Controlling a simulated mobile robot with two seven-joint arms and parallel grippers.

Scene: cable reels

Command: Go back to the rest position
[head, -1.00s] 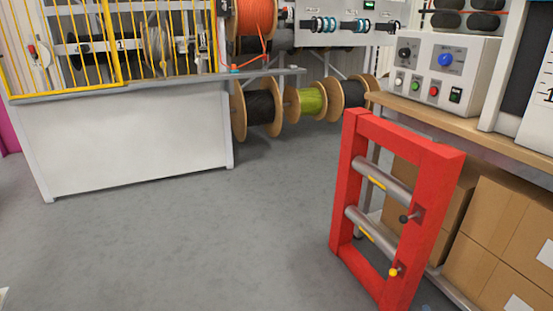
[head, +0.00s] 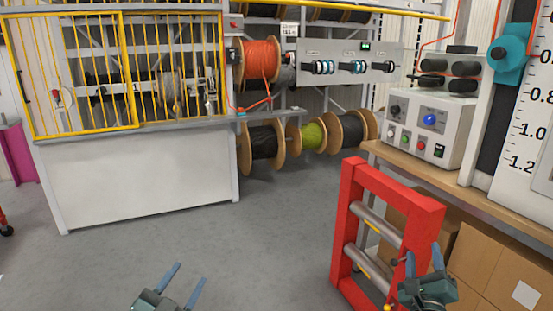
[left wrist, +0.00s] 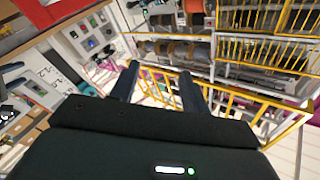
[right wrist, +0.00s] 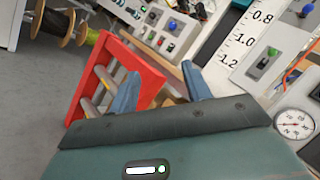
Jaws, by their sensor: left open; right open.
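My left gripper (head: 182,285) is at the bottom of the head view, over the grey floor. Its two blue fingers are apart with nothing between them; they also show in the left wrist view (left wrist: 160,88). My right gripper (head: 425,262) is at the lower right of the head view, in front of the red frame (head: 350,215). Its fingers are apart and empty, and they show in the right wrist view (right wrist: 160,88), with the red frame beyond them. I cannot tell from the head view whether it touches the frame.
A yellow-barred cage (head: 130,70) stands on a white bench (head: 140,185) at the left. Cable reels (head: 262,145) sit behind. A wooden worktop (head: 420,175) holds a control box (head: 430,130) at the right, with cardboard boxes (head: 490,265) below. The middle floor is clear.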

